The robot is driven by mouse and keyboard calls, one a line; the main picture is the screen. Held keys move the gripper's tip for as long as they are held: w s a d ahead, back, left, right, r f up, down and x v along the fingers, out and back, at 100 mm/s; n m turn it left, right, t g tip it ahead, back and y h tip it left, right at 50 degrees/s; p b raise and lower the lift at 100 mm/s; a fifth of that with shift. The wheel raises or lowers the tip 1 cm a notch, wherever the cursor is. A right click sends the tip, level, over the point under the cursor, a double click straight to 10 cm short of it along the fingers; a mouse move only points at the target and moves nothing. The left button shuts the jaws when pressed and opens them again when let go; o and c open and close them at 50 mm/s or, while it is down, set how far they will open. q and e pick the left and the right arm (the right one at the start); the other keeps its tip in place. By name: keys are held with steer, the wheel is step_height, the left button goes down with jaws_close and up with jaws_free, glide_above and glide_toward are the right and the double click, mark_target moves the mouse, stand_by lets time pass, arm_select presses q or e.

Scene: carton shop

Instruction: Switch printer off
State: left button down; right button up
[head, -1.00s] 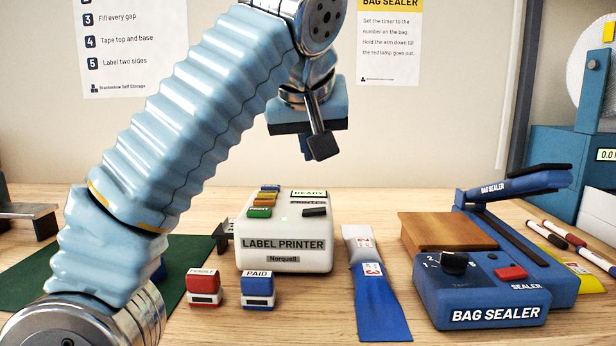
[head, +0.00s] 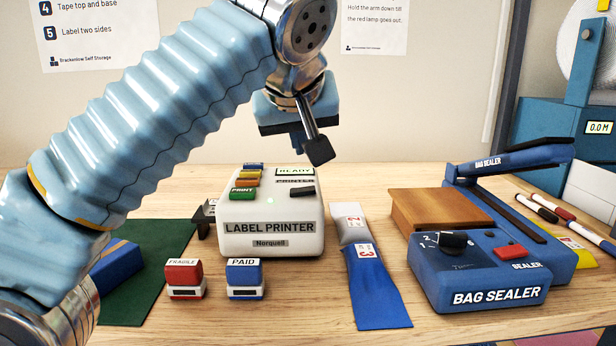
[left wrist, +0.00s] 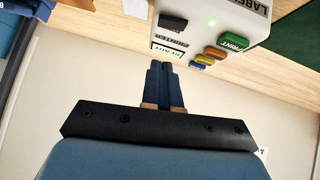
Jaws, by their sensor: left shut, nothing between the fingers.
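The white label printer (head: 270,215) stands on the table in the middle of the head view. Its small green light is lit and its display (head: 294,171) reads READY. A black rocker switch (head: 301,191) and several coloured buttons, one green and marked PRINT (head: 242,193), are on its top. In the left wrist view the black switch (left wrist: 172,23) and the display (left wrist: 168,49) show upside down. My left gripper (head: 300,145) hangs above and behind the printer, apart from it. Its blue fingers (left wrist: 164,75) are together and empty. My right gripper is not in view.
FRAGILE (head: 185,279) and PAID (head: 246,279) stamps stand in front of the printer. A green mat (head: 150,260) lies at left, with a blue box (head: 117,268).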

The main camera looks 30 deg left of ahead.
mark_target(310, 188)
arm_select(q)
steer(key=w+f, duration=0.2)
steer(key=f, duration=0.1)
steer(key=w+a+f, duration=0.1)
steer(key=f, duration=0.1)
steer(key=shift+f, duration=0.15)
steer(key=shift+d+f, duration=0.1)
steer(key=shift+f, duration=0.75)
